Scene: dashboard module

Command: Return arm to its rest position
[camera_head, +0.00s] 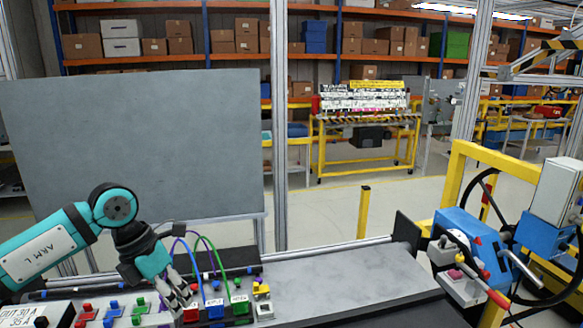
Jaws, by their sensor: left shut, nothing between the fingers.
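My left gripper (181,299) is at the lower left, on the teal arm that comes in from the left. It points down over the dashboard module (150,309) and its fingers are shut with nothing seen between them. The module carries red, blue and green blocks, with a blue block (214,309) and a green block (239,304) just right of the fingers. Purple, blue and green cables arch up behind the gripper. Whether the fingertips touch the module cannot be told. My right gripper is not in view.
The grey bench top (330,283) right of the module is bare. A grey panel (130,150) stands behind the left arm. A blue machine with a yellow frame (468,240) and levers stands at the right. Shelves with boxes line the back.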

